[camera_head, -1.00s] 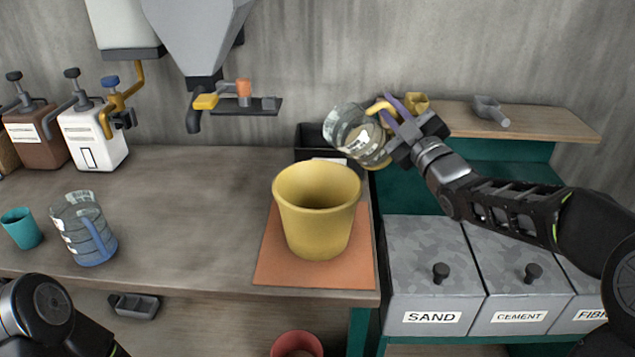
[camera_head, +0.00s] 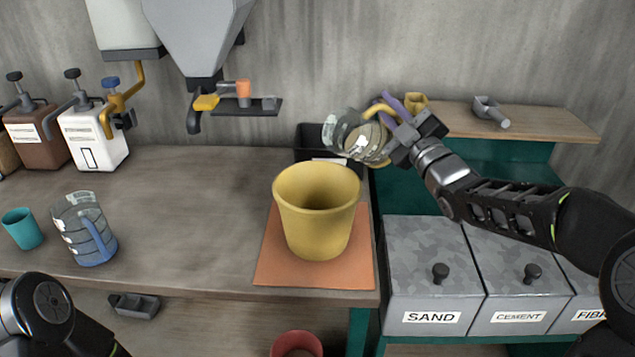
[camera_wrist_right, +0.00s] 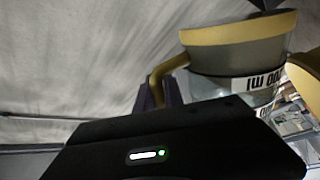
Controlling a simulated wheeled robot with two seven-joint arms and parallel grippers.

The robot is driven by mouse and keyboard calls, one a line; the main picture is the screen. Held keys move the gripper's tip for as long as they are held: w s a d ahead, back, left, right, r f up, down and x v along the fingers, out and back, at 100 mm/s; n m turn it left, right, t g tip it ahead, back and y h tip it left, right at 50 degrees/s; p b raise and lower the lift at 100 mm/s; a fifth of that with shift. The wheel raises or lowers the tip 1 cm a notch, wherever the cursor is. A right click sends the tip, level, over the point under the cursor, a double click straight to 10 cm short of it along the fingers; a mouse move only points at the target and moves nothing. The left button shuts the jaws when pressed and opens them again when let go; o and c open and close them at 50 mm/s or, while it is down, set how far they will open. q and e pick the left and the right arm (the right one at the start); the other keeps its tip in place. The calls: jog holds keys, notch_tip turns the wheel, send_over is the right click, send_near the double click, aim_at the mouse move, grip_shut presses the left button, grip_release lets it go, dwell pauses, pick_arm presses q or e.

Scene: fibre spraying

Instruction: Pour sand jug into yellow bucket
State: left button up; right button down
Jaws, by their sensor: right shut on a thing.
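A yellow bucket (camera_head: 315,225) stands upright on an orange mat (camera_head: 270,268) near the right end of the workbench. A clear jug (camera_head: 352,137) with a yellow handle and base is tilted, its mouth toward the left, above and behind the bucket's right rim. My right gripper (camera_head: 393,125) is shut on its yellow handle. In the right wrist view the jug (camera_wrist_right: 235,55) shows its yellow base band and a label. No stream from the jug is visible, and I cannot tell what is in it. My left arm shows at the lower left; its gripper is out of view.
A blue-handled jug (camera_head: 84,230) and a teal cup (camera_head: 22,228) stand at the bench's left. Right are bins marked SAND (camera_head: 425,275) and CEMENT (camera_head: 520,270), below a shelf with a scoop (camera_head: 490,110). A red bucket (camera_head: 297,344) is below.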

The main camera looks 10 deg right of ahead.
aim_at(357, 113)
jog(key=shift+s+a+r+n+y+p, duration=0.2)
jog(key=shift+a+r+n+y+p, duration=0.15)
jog(key=shift+r+n+p, duration=0.25)
jog(key=shift+s+a+r+n+y+p, duration=0.15)
jog(key=shift+a+r+n+y+p, duration=0.25)
jog(key=shift+r+n, duration=0.4)
jog(key=shift+s+a+r+n+y+p, duration=0.2)
jog(key=shift+a+r+n+y+p, duration=0.1)
jog(key=shift+r+n+p, duration=0.4)
jog(key=shift+a+f+b, duration=0.1)
jog(key=shift+f+b, duration=0.1)
jog(key=shift+b, duration=0.25)
jog(key=shift+s+a+r+n+y+b, duration=0.3)
jog(key=shift+s+a+r+n+b, duration=0.1)
jog(key=shift+a+n+b, duration=0.3)
jog(key=shift+s+a+r+n+y+b, duration=0.25)
jog(key=shift+a+r+n+b, duration=0.1)
jog(key=shift+a+n+b, duration=0.35)
jog(key=shift+s+r+b, duration=0.1)
jog(key=shift+r+b, duration=0.05)
jog(key=shift+b, duration=0.25)
jog(key=shift+s+a+r+n+y+b, duration=0.35)
jog(key=shift+a+n+y+b, duration=0.2)
jog(key=shift+n+b, duration=0.3)
jog(key=shift+s+a+r+n+y+b, duration=0.2)
jog(key=shift+a+r+n+y+b, duration=0.35)
jog(key=shift+n, duration=0.5)
